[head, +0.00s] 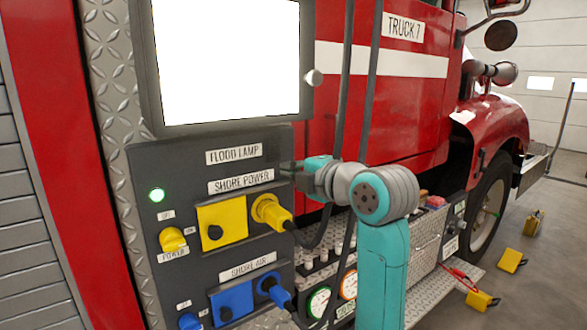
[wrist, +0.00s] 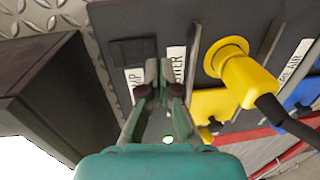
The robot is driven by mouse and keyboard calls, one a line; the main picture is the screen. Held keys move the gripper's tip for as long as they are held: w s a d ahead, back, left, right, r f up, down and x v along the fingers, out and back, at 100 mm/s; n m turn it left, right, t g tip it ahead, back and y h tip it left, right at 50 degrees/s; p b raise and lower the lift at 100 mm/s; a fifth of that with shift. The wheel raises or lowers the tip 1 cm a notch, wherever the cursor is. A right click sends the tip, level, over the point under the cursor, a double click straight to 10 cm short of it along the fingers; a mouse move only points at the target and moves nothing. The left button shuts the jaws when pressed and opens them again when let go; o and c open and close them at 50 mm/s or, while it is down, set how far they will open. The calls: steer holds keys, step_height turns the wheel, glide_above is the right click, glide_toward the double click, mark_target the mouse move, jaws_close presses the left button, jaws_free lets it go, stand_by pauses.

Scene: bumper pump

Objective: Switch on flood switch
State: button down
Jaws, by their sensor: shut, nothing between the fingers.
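The panel (head: 160,235) on the truck's side carries a "FLOOD LAMP" label (head: 234,154). In the wrist view a black rectangular switch (wrist: 133,52) sits beside the end of that label, and I take it for the flood switch. I cannot make it out in the head view. Its on or off position is not clear. My gripper (wrist: 165,68) is shut and empty, with its fingertips in front of the panel between the switch and the "SHORE POWER" label. In the head view my gripper (head: 290,167) is at the panel's right edge. I cannot tell whether it touches.
A bright screen (head: 225,60) juts out above the panel. A yellow plug (head: 270,212) with a cable is just below my gripper, beside a yellow cover (head: 222,222). Blue air fittings (head: 232,303) are lower. A green lamp (head: 156,195) glows at left. Dark hoses hang nearby.

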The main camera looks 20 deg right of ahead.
steer(key=f+v, duration=0.2)
steer(key=v, duration=0.8)
steer(key=shift+s+f, duration=0.2)
steer(key=shift+s, duration=0.05)
steer(key=shift+d, duration=0.1)
steer(key=s+f+m+h, duration=0.25)
steer(key=f+m, duration=0.35)
steer(key=f, duration=0.8)
steer(key=s+f+m+h, duration=0.1)
steer(key=s+f+m, duration=0.3)
steer(key=f, duration=1)
steer(key=s+f+m+h, duration=0.1)
steer(key=s+f+m, duration=0.5)
steer(key=s+f, duration=0.45)
steer(key=s+a+f+m, duration=0.1)
steer(key=s+f+m, duration=0.1)
steer(key=s, duration=1.2)
steer(key=s+a+f+m+g, duration=0.1)
steer(key=s+f+m, duration=0.1)
steer(key=s, duration=1.2)
steer(key=shift+f+m+h, duration=0.35)
steer(key=shift+m, duration=0.45)
